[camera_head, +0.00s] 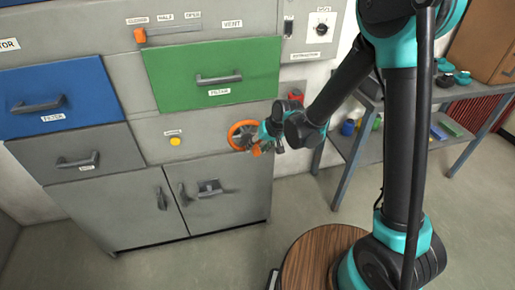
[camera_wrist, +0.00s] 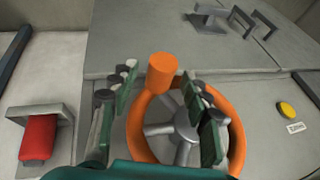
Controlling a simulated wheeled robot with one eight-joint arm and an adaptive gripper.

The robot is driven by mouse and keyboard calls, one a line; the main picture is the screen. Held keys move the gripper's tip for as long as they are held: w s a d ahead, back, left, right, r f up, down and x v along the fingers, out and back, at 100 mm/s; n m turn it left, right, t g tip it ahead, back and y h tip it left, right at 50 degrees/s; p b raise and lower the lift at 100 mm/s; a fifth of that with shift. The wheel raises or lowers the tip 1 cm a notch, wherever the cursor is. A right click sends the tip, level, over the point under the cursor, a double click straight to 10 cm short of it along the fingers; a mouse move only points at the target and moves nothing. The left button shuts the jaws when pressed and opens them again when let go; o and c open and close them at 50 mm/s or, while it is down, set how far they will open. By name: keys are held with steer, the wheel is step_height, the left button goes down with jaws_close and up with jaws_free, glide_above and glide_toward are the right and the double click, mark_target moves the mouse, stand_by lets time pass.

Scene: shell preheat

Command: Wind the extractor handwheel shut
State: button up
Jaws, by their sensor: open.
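The extractor handwheel (camera_head: 231,134) is an orange ring mounted on the grey cabinet front, right of centre and below the green drawer. In the wrist view the handwheel (camera_wrist: 237,132) shows a grey hub and spokes. An orange cylindrical knob (camera_wrist: 162,73) stands out from its rim, at the top in that view. My gripper (camera_head: 260,143) is at the wheel, partly covering it in the head view. In the wrist view my gripper (camera_wrist: 160,85) is open, one finger on each side of the knob, with gaps visible. Contact with the rim cannot be told.
A green drawer (camera_head: 213,77) and a blue drawer (camera_head: 56,100) are shut. An orange vent lever (camera_head: 140,36) sits by the "closed" label. A yellow button (camera_head: 175,142) is left of the wheel. A red control under a grey guard (camera_wrist: 38,137) is close by. A side table (camera_head: 400,145) stands right.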

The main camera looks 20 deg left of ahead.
steer(key=shift+a+f, duration=0.1)
steer(key=shift+f, duration=0.05)
jaws_close()
stand_by(0.4)
